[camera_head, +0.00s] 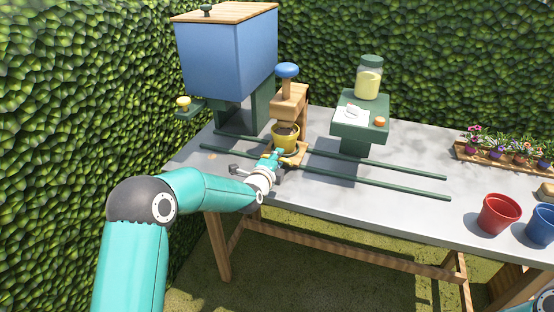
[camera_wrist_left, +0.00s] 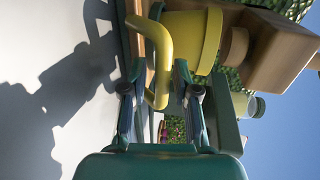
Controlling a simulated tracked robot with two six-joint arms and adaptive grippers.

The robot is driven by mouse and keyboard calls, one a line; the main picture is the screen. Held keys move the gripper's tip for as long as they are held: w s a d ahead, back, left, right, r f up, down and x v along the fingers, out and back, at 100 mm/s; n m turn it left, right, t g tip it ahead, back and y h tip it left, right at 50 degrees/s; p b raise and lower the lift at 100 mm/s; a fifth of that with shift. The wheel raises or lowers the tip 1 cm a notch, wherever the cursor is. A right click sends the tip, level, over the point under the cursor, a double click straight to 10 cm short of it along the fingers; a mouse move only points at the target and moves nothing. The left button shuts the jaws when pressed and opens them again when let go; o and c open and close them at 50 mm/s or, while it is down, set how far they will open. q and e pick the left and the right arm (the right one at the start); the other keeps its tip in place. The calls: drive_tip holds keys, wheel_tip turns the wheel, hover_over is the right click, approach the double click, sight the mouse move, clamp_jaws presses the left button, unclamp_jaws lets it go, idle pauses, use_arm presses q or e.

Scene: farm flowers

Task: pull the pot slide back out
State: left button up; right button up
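The pot slide (camera_head: 297,158) is a small wooden carriage on two dark green rails. It carries a yellow pot (camera_head: 284,138) with dark soil and stands beneath the blue-knobbed wooden press (camera_head: 288,98). A bent yellow handle (camera_wrist_left: 160,62) sticks out of the slide's near side. My left gripper (camera_head: 273,158) is at that handle. In the left wrist view, its two fingers (camera_wrist_left: 158,84) stand apart on either side of the handle, and I see no clear grip on it. The pot (camera_wrist_left: 188,38) shows just beyond. My right gripper is out of view.
A blue hopper (camera_head: 226,60) stands behind on the left. A green stand (camera_head: 360,118) holds a jar (camera_head: 369,78). The green rails (camera_head: 400,193) run clear to the right. A red pot (camera_head: 499,214), a blue pot (camera_head: 541,225) and a flower tray (camera_head: 467,154) are at the right.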

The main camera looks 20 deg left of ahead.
use_arm(q)
clamp_jaws()
drive_tip(key=shift+d+f, duration=0.15)
